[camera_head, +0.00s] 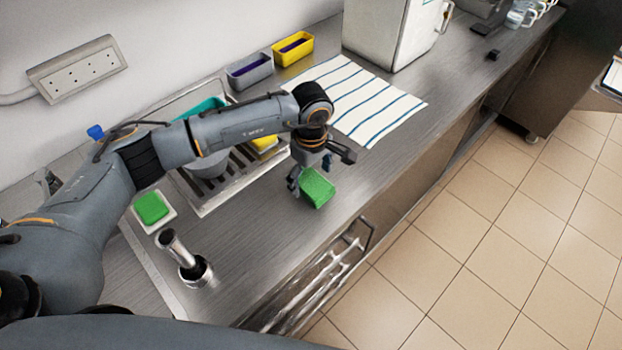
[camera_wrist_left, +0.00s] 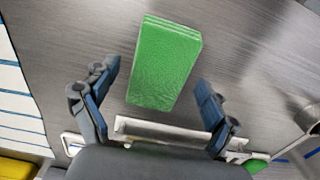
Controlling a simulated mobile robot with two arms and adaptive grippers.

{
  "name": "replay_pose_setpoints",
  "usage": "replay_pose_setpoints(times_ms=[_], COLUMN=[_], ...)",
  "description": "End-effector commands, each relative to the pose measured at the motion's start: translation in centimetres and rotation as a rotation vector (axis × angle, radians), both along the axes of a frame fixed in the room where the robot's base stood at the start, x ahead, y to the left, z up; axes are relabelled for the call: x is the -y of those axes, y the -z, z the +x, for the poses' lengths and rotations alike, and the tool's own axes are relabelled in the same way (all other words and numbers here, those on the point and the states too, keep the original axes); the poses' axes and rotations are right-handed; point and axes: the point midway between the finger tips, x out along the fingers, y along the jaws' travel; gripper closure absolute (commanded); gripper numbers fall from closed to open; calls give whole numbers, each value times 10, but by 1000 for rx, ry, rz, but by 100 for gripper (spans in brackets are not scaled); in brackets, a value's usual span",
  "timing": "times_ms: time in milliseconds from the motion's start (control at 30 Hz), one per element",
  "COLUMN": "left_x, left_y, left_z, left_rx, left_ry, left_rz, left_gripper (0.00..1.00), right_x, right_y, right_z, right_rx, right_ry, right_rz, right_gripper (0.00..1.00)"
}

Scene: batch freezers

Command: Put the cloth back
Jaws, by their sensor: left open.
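A green folded cloth (camera_head: 317,187) lies on the steel counter near its front edge. In the left wrist view the cloth (camera_wrist_left: 165,62) is a thick green block with layered edges. My left gripper (camera_head: 309,172) is over the counter right at the cloth. Its two fingers are spread wide in the wrist view (camera_wrist_left: 155,80), with the cloth's near end between and beyond them. I see no finger closed on it. A striped white and blue towel (camera_head: 375,105) lies flat behind. My right gripper is not in view.
A green sponge sits on a white dish (camera_head: 168,217) at left, near a metal cylinder (camera_head: 196,272). A drainer tray (camera_head: 232,194) is behind my left arm. Grey (camera_head: 250,74) and yellow (camera_head: 292,50) tubs stand by the wall, a white machine (camera_head: 390,32) beyond.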

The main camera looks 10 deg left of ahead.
Motion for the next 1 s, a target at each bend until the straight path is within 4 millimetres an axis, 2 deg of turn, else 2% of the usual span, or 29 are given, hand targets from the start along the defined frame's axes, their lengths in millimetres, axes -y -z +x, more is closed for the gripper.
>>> replay_pose_setpoints(times_ms=[33, 200, 400, 500, 700, 1000], left_x=[0, 0, 0, 0, 0, 0], left_y=[-6, -44, -83, -96, -108, -108], left_z=[2, 2, 1, 1, 0, 0], left_rx=[7, 8, 6, 4, 1, 1], left_ry=[1, 0, 0, 0, 0, 0], left_rz=[0, -1, 1, 1, 0, 0], left_gripper=[14, 14, 14, 14, 14, 14], right_x=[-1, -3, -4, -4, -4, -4], right_y=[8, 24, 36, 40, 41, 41], right_z=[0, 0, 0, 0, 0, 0], right_rx=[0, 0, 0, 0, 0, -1], right_ry=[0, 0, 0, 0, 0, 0], right_rz=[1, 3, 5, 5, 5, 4], right_gripper=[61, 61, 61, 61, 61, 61])
